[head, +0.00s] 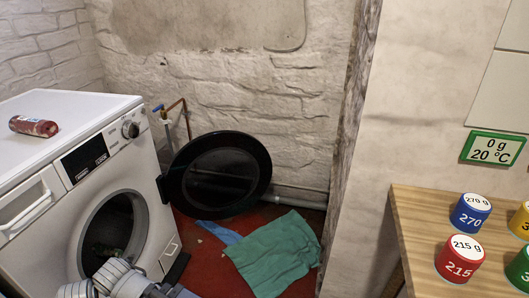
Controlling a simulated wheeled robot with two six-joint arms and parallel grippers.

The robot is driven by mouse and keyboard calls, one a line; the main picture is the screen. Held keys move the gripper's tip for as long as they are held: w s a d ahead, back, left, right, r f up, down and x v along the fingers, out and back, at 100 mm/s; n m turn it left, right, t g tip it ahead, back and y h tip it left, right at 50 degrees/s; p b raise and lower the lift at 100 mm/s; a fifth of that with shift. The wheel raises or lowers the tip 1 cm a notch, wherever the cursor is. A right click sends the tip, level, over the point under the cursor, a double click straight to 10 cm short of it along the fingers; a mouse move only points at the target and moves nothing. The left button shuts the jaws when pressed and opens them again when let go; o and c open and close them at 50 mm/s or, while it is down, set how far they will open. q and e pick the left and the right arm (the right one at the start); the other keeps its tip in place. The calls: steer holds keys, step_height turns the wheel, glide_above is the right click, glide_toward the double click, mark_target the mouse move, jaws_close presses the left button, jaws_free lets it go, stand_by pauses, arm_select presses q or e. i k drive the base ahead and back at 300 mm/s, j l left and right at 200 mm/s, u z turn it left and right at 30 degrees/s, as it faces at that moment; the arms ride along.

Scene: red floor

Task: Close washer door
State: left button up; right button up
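The white washer (128,170) stands at the left, with its front facing right and toward me. Its round black-rimmed door (220,175) is swung wide open to the right of the opening. The drum opening (110,230) is uncovered, and something dark green shows inside. My grey arm, which appears to be the left, comes in at the bottom left in front of the washer. Dark parts that look like its gripper (178,276) are near the washer's lower front corner, below and apart from the door. Its fingers are not clear enough to read. My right gripper is out of view.
A red can (34,126) lies on the washer top. A green cloth (276,254) and a blue cloth (219,232) lie on the red floor below the door. At the right, a wooden table (425,235) holds several coloured cans. A wall edge separates it from the washer area.

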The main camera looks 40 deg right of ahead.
mark_target(217, 170)
steer(key=i+z, duration=0.2)
steer(key=z, duration=0.2)
steer(key=i+z, duration=0.2)
steer(key=z, duration=0.2)
